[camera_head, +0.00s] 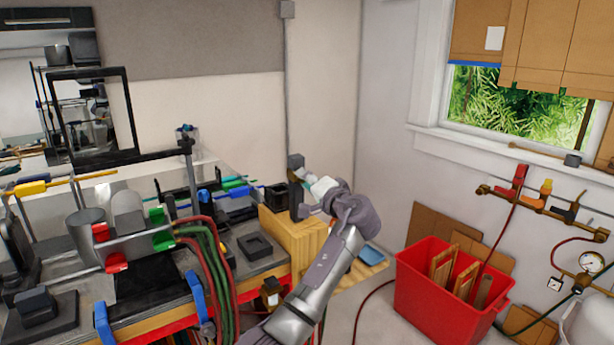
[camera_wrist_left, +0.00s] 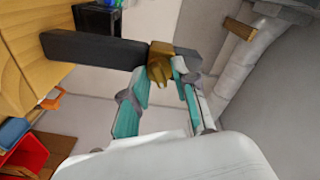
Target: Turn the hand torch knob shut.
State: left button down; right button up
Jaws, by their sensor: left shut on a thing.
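The hand torch (camera_head: 297,200) is a dark grey upright bar with a grey block at its top, at the wooden block's back edge. In the left wrist view the torch (camera_wrist_left: 95,48) lies sideways across the top. Its brass knob (camera_wrist_left: 159,62) sits between the dark bar and the grey block. My left gripper (camera_head: 306,177) reaches the torch from the right. In the left wrist view its teal fingers (camera_wrist_left: 166,80) are closed on the brass knob. The knob's turn angle cannot be told. My right gripper is not in view.
A wooden block (camera_head: 293,240) stands below the torch, at the bench's right end. The crowded bench (camera_head: 262,266) with clamps and hoses is left of my arm. A red bin (camera_head: 430,310) stands on the floor at right. Gas pipes with valves (camera_head: 535,205) run along the right wall.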

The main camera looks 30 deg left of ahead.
pick_arm(q)
jog(key=m+p, duration=0.3)
jog(key=m, duration=0.2)
jog(key=shift+f+m, duration=0.1)
jog(key=shift+m, duration=0.2)
dwell(0.4)
jog(key=c, duration=1.2)
grip_release()
jog(key=shift+c, duration=0.2)
jog(key=v, duration=1.2)
